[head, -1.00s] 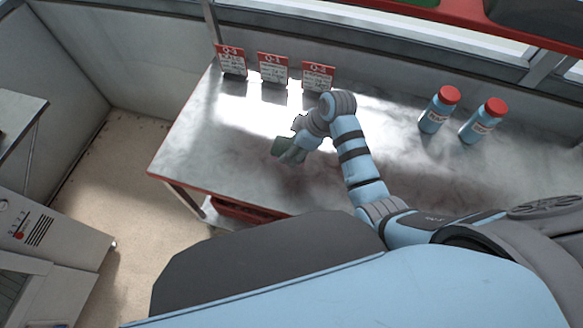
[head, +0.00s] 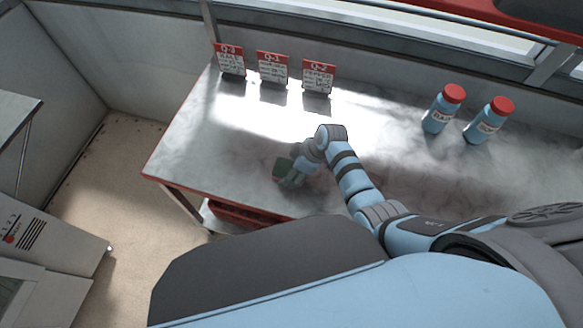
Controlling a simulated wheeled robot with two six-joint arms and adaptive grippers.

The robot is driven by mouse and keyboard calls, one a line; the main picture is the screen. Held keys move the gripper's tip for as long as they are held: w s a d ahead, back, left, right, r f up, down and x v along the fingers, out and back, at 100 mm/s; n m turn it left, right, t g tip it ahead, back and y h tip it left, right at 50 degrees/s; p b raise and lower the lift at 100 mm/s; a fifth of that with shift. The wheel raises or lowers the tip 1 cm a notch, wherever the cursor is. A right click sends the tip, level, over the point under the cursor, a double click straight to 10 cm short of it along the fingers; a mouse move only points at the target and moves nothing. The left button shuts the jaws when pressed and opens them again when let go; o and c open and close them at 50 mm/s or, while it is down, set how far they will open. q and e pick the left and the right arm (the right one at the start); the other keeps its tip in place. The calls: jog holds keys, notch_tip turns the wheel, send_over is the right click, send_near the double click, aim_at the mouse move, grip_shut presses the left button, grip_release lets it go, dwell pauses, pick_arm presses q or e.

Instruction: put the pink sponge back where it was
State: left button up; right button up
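My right gripper (head: 297,174) reaches in from the right over the bench. Its fingers are closed on a small dark green block (head: 282,168) with a thin reddish edge. The block is at the fingertips, over the near left part of the bench; I cannot tell whether it touches the top. No clearly pink sponge shows in the head view. My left gripper is not in view.
The metal bench (head: 205,150) has a red front edge. Three red-and-white sign cards, including the middle one (head: 273,67), stand along its back. Two blue bottles with red caps (head: 444,108) (head: 489,120) stand at the right. The bench's left part is clear.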

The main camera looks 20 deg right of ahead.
jog(key=shift+r, duration=0.1)
jog(key=shift+r, duration=0.2)
jog(key=p+v, duration=0.3)
jog(key=v, duration=0.8)
jog(key=shift+d+r+p, duration=0.25)
jog(key=shift+r+p, duration=0.05)
jog(key=shift+p, duration=0.1)
jog(key=shift+s, duration=0.1)
jog(key=shift+a, duration=0.1)
